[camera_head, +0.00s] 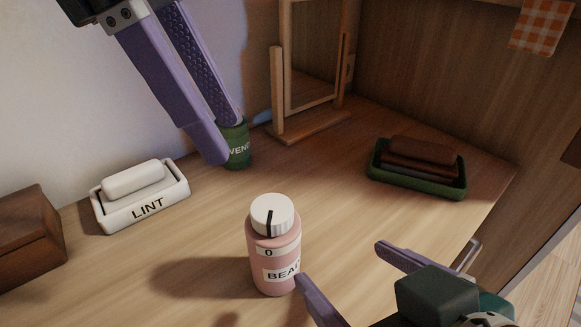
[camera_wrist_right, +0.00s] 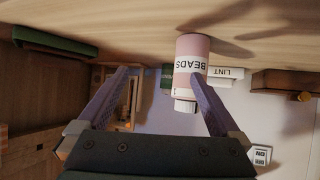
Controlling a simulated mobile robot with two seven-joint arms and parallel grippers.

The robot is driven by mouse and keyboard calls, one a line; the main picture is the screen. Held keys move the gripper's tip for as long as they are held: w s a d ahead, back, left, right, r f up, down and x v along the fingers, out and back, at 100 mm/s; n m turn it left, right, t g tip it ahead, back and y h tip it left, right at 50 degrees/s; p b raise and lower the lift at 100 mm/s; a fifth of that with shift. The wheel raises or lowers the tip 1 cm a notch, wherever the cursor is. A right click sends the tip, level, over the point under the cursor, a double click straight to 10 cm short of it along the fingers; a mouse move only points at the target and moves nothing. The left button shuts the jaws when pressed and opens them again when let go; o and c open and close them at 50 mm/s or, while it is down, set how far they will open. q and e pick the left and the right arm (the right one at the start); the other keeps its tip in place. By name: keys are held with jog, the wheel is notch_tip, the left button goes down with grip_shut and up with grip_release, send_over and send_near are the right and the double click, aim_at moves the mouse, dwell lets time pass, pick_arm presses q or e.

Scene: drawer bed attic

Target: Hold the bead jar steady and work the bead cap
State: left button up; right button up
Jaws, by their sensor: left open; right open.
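The pink bead jar (camera_head: 272,262), labelled BEADS, stands upright on the desk. Its white ribbed cap (camera_head: 272,215) is on top, with a black line on it; a 0 shows on the jar just below. My left gripper (camera_head: 222,140) is open, above and behind the jar, well apart from it. My right gripper (camera_head: 340,263) is open and empty, low at the jar's right. In the right wrist view the scene is upside down; the jar (camera_wrist_right: 191,48) and cap (camera_wrist_right: 185,106) show beyond the fingers, partly overlapped by one. Contact cannot be told.
A green jar (camera_head: 238,150) stands behind my left fingers, partly hidden. A white LINT dish (camera_head: 148,208) and a brown wooden box (camera_head: 25,240) are at the left. A wooden frame stand (camera_head: 308,125) and a green tray (camera_head: 415,186) with brown blocks stand at the back.

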aim_at(287, 253)
jog(key=a, duration=0.1)
jog(key=a+n+y, duration=0.1)
jog(key=a, duration=0.1)
jog(key=a+r+t+y, duration=0.1)
jog(key=shift+w+a+n, duration=0.15)
jog(key=shift+a+n, duration=0.15)
jog(key=shift+w+a+y, duration=0.2)
jog(key=shift+a+y, duration=0.05)
jog(key=shift+y, duration=0.05)
jog(key=x, duration=0.9)
jog(key=shift+w, duration=0.2)
jog(key=shift+c, duration=0.4)
jog(key=c, duration=1.4)
